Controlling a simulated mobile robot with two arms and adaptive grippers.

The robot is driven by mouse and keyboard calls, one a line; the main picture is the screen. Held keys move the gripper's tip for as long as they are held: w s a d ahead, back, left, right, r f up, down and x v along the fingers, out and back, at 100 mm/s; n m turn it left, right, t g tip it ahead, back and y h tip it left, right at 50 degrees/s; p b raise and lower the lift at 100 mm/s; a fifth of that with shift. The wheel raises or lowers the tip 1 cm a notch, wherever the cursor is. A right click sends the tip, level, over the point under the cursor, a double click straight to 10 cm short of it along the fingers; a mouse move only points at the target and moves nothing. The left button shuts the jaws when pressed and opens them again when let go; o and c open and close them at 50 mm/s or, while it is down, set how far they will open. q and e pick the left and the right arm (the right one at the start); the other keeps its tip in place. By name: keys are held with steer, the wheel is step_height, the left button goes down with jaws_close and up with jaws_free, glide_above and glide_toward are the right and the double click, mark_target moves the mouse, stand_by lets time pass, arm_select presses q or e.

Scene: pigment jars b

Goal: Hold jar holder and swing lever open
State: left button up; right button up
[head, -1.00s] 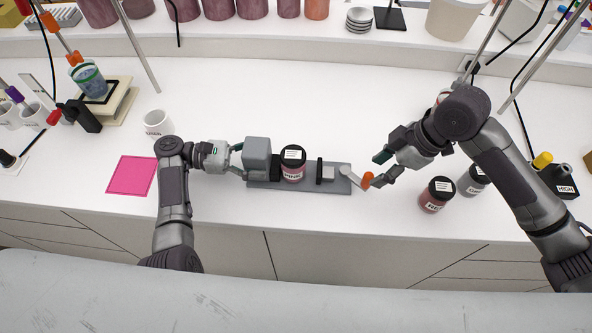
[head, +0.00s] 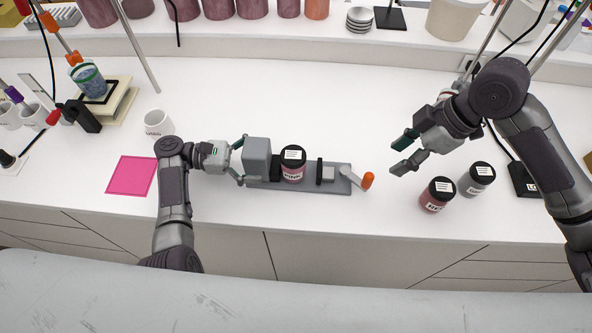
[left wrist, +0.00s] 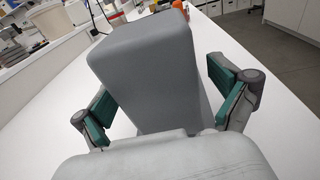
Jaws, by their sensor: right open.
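The grey jar holder (head: 310,188) lies on the white bench, with a tall grey block (head: 257,158) at its left end. A pink-labelled jar (head: 292,170) with a black lid stands in it, beside the block. A lever with an orange knob (head: 367,180) sticks out at the holder's right end, angled towards the front. My left gripper (head: 240,161) is at the block's left side. In the left wrist view its green-padded fingers (left wrist: 165,100) are spread either side of the block (left wrist: 150,80), with gaps showing. My right gripper (head: 398,157) is open and empty, right of the knob.
A red-labelled jar (head: 438,195) and a grey-labelled jar (head: 477,179) stand right of the holder. A pink mat (head: 132,175) and white mug (head: 158,123) are at left. The bench behind the holder is clear.

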arm_select(q)
steer(key=shift+a, duration=0.1)
steer(key=a, duration=0.8)
steer(key=s+a+r, duration=0.1)
steer(key=a, duration=0.2)
steer(key=shift+a+r, duration=0.1)
steer(key=shift+a, duration=0.3)
